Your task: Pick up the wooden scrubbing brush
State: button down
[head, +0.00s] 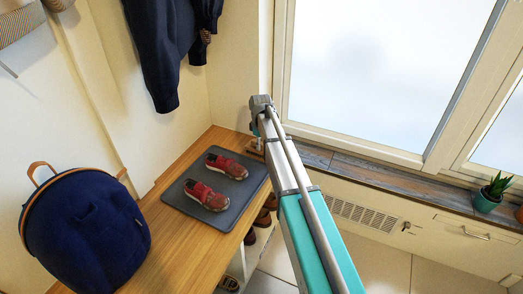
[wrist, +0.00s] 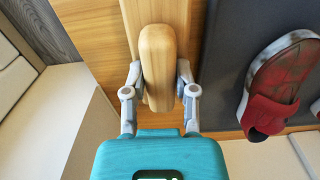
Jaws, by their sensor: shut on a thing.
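The wooden scrubbing brush (wrist: 157,62) is a pale, rounded wooden block in the middle of the wrist view. My gripper (wrist: 159,80) is shut on it, with one grey finger on each long side. The brush's underside is hidden, and I cannot tell whether it touches the bench. In the head view my gripper (head: 258,128) is at the far end of the wooden bench, near the wall corner. A small piece of brown wood shows below it there, mostly hidden by my arm.
A grey mat (head: 230,200) with two red shoes (head: 207,196) lies on the bench (head: 160,235), close beside my gripper. A navy backpack (head: 85,225) stands at the bench's near end. A dark coat (head: 165,50) hangs above. A window sill (head: 350,168) runs at right.

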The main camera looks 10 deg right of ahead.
dwell(0.4)
notch_tip(320, 180, up, 3)
jog(key=p, duration=0.3)
jog(key=shift+r, duration=0.15)
jog(key=s+r+p, duration=0.9)
jog(key=s+p, duration=0.1)
jog(key=s, duration=0.4)
jog(key=shift+a+r, duration=0.35)
jog(key=shift+a, duration=0.1)
jog(key=c, duration=0.9)
grip_release()
grip_shut()
